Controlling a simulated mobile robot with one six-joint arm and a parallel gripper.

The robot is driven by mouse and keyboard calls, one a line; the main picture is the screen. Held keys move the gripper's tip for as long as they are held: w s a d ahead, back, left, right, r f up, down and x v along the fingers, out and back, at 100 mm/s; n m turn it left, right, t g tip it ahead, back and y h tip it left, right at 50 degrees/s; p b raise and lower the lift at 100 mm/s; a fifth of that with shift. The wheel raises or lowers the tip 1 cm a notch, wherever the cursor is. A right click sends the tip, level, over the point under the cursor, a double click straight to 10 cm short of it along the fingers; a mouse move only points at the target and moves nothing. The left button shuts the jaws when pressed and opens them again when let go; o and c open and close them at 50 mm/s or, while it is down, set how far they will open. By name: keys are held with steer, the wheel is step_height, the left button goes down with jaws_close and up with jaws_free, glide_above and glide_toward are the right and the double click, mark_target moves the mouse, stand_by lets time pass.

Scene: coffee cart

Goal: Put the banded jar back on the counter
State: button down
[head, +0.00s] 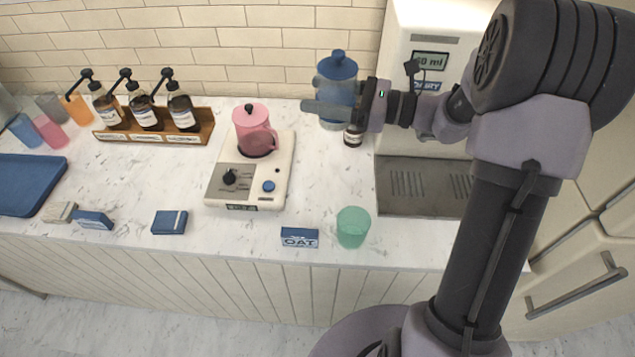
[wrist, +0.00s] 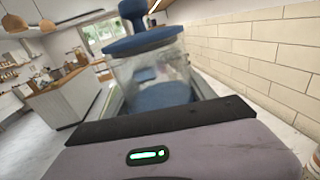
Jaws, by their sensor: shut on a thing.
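The banded jar (head: 336,68) is a clear jar with a blue lid and knob and a blue lower part. My gripper (head: 330,108) is shut around its body, with a finger across its front in the head view. The jar is upright over the back of the white marble counter (head: 325,170), left of the coffee machine. I cannot tell for sure whether its base touches the counter. In the wrist view the jar (wrist: 150,75) stands between the fingers, its lower part hidden by my gripper.
A small dark bottle (head: 353,137) stands close by the jar's lower right. The coffee machine (head: 400,130) is at the right. A hot plate (head: 225,195) with a pink pot (head: 252,128) is at the left. A green cup (head: 353,227) and OAT box (head: 300,238) are at the front edge.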

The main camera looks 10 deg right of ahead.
step_height(320, 180, down, 25)
steer(key=b, duration=0.7)
steer(key=shift+r+b, duration=0.2)
steer(key=shift+b, duration=0.15)
steer(key=shift+f, duration=0.2)
steer(key=shift+c, duration=1.6)
jaws_free()
